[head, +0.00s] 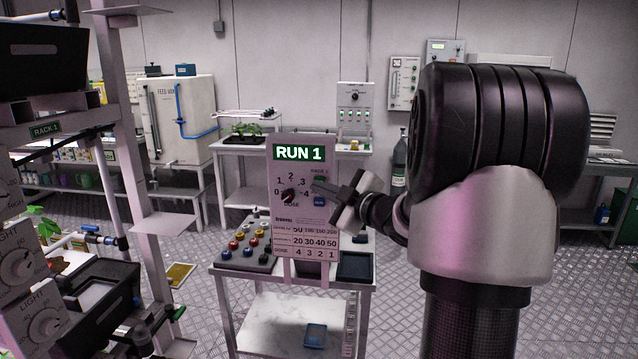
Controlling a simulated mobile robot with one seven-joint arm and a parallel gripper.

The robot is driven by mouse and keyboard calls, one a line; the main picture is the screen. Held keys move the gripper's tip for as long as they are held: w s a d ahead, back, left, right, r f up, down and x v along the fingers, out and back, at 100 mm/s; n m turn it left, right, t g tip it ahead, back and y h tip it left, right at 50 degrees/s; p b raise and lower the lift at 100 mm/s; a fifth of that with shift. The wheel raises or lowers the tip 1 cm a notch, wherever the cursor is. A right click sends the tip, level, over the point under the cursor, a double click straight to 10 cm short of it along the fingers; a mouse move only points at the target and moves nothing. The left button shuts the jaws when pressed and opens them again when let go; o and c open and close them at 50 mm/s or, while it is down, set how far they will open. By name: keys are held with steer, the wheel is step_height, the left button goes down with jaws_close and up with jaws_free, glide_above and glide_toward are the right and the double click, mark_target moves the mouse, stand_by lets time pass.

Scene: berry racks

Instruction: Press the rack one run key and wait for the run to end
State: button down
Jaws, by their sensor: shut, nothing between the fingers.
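The rack one control panel (302,243) stands upright on a small white table in the middle of the head view. Its lit green display (298,153) reads "RUN 1". Below it is a dose dial (290,195) with a dark knob and a red mark; I cannot tell its exact setting. A small blue key (319,202) sits to the right of the dial, under a "RACK 1" label.
Several coloured knobs lie on a dark tray (246,262) left of the panel; a dark bin (356,266) is at its right. Rack 1's post (125,130) and shelves fill the left side. Open metal floor (395,310) lies to the right of the table.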

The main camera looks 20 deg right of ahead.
steer(key=s+a, duration=0.1)
steer(key=s, duration=0.1)
steer(key=s+a+b, duration=0.1)
steer(key=s+a, duration=0.1)
stand_by(0.4)
steer(key=shift+d, duration=0.1)
stand_by(0.5)
